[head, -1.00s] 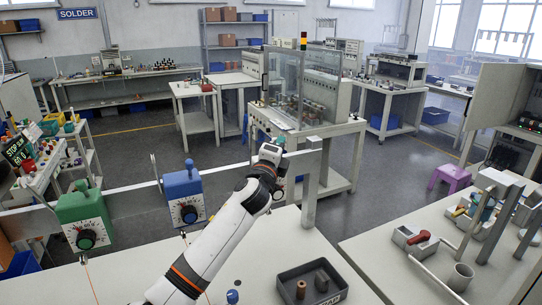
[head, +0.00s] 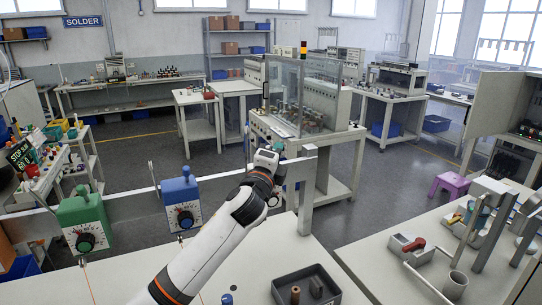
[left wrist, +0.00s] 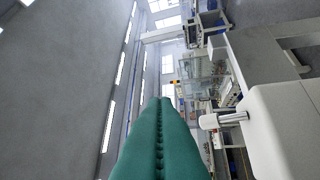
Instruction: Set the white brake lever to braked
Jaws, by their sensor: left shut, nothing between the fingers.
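My left gripper (head: 279,147) is at the right end of the rail, beside the grey post. Its teal fingers are shut and empty, as the left wrist view (left wrist: 160,130) shows. In the head view my wrist covers most of the unit behind it. In the left wrist view a white unit (left wrist: 285,125) is close on the right of the fingers, apart from them. It has a metal stem and a white knob (left wrist: 208,122). My right gripper is out of view.
A green unit (head: 84,218) and a blue unit (head: 181,195), each with a dial, hang on the rail to the left, with thin levers beside them. The grey post (head: 306,190) stands right of my wrist. A dark tray (head: 277,293) with pegs lies on the bench below.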

